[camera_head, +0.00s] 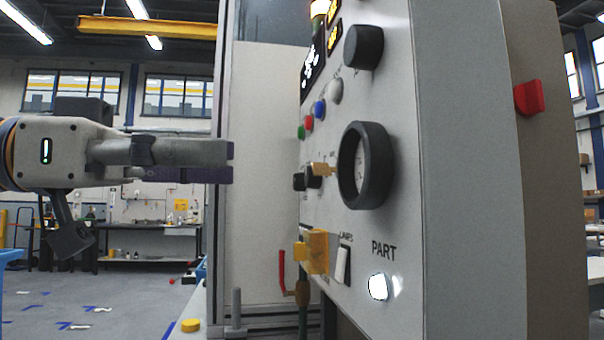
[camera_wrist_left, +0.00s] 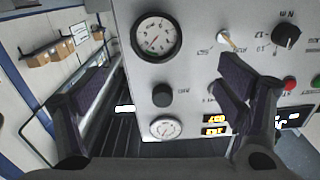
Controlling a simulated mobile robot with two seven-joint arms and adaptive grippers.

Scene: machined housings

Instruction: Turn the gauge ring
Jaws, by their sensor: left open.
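The gauge ring (camera_head: 378,165) is a thick black ring around a dial on the grey machine panel, right of centre in the head view. In the left wrist view a black-rimmed gauge (camera_wrist_left: 157,38) with a white face and needle shows at the top. My left gripper (camera_head: 229,162) is level in the head view, left of the panel and apart from the ring. Its two dark purple fingers stand wide apart in the left wrist view (camera_wrist_left: 165,77), with nothing between them held. My right gripper is not in view.
A black knob (camera_head: 363,47) sits above the ring on the panel. Coloured buttons, a yellow key-like switch (camera_head: 322,169), a yellow block (camera_head: 316,252) and a white rocker (camera_head: 343,265) stick out nearby.

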